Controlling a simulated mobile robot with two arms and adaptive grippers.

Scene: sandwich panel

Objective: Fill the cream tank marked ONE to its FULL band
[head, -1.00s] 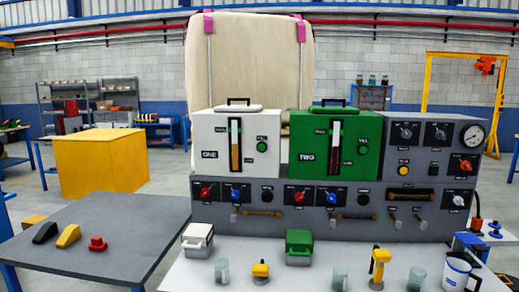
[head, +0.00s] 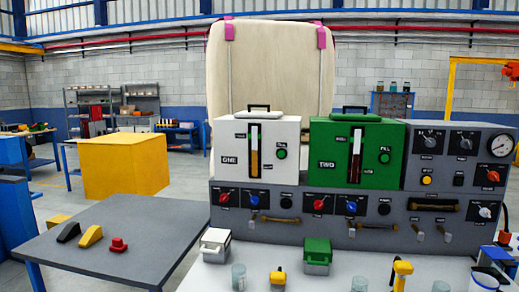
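The cream tank marked ONE (head: 272,170) sits on the left of the grey panel's top. Neither of my grippers is in view.
A white-lidded box (head: 215,244), a green-lidded box (head: 317,255), glass beakers and yellow tools stand on the pale bench before the panel. A dark table (head: 130,225) at left holds black, yellow and red pieces.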

